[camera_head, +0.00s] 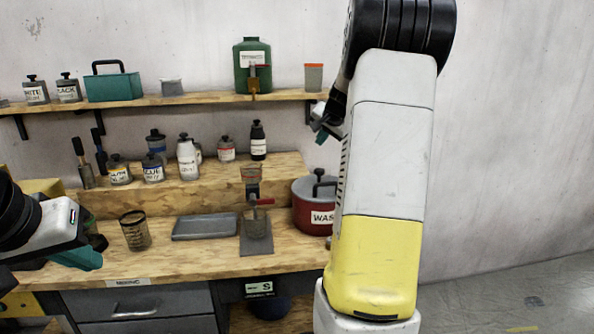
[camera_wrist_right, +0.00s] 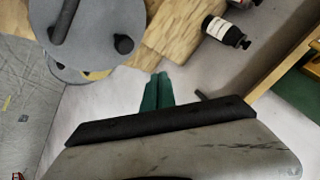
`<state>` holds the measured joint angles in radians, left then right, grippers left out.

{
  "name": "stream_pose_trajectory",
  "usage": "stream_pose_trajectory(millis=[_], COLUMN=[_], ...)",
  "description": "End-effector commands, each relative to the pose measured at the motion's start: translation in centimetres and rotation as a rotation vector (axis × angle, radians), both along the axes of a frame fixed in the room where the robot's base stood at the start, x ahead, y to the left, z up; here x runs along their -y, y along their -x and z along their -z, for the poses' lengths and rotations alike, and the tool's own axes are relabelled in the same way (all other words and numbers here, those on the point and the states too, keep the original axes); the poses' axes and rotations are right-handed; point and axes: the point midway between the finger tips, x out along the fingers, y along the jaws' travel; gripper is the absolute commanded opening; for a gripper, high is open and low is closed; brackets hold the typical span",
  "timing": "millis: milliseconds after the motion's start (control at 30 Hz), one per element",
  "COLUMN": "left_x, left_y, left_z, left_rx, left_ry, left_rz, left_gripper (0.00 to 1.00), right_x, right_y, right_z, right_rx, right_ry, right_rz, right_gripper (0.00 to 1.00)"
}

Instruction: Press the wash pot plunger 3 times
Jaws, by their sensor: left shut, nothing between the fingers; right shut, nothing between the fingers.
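The wash pot (camera_head: 313,216) is red with a grey lid and stands at the right end of the bench, partly hidden by my right arm. A black knob (camera_head: 319,173) stands up from its lid. In the right wrist view the grey lid (camera_wrist_right: 95,25) is at the upper left, with a black knob (camera_wrist_right: 124,44) near its edge and a dark bar handle (camera_wrist_right: 64,22). My right gripper (camera_head: 322,132) is shut and empty, above the pot and apart from it; its green fingertips show in the wrist view (camera_wrist_right: 157,90). My left gripper (camera_head: 88,259) is shut and empty at the bench's left front.
A wooden bench (camera_head: 190,262) holds a grey tray (camera_head: 205,227), a dark mesh cup (camera_head: 134,231) and a red-handled dispenser (camera_head: 254,200). Several bottles stand on the raised step behind. A shelf (camera_head: 200,99) above carries a green container (camera_head: 252,64) and a teal box (camera_head: 114,86).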

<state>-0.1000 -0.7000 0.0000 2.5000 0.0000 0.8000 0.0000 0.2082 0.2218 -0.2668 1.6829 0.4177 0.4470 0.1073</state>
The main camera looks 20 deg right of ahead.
Motion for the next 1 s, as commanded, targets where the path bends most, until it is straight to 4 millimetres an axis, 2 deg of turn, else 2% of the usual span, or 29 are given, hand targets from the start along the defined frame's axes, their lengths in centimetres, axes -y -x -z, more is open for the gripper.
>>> stream_pose_trajectory(millis=[200,433,633,1000], left_x=[0.0,0.0,0.0,0.0], left_y=[0.0,0.0,0.0,0.0], left_z=[0.0,0.0,0.0,0.0], left_rx=[0.0,0.0,0.0,0.0], left_ry=[0.0,0.0,0.0,0.0], left_rz=[0.0,0.0,0.0,0.0], left_gripper=[0.0,0.0,0.0,0.0], right_x=[0.1,0.0,0.0,0.0], right_y=[0.1,0.0,0.0,0.0], right_z=[3.4,5.7,6.5,6.5], right_rx=[-0.002,-0.001,0.0,0.001], right_ry=[-0.002,-0.002,0.0,0.001], right_rz=[0.003,0.001,0.0,0.001], right_gripper=[0.0,0.0,0.0,0.0])
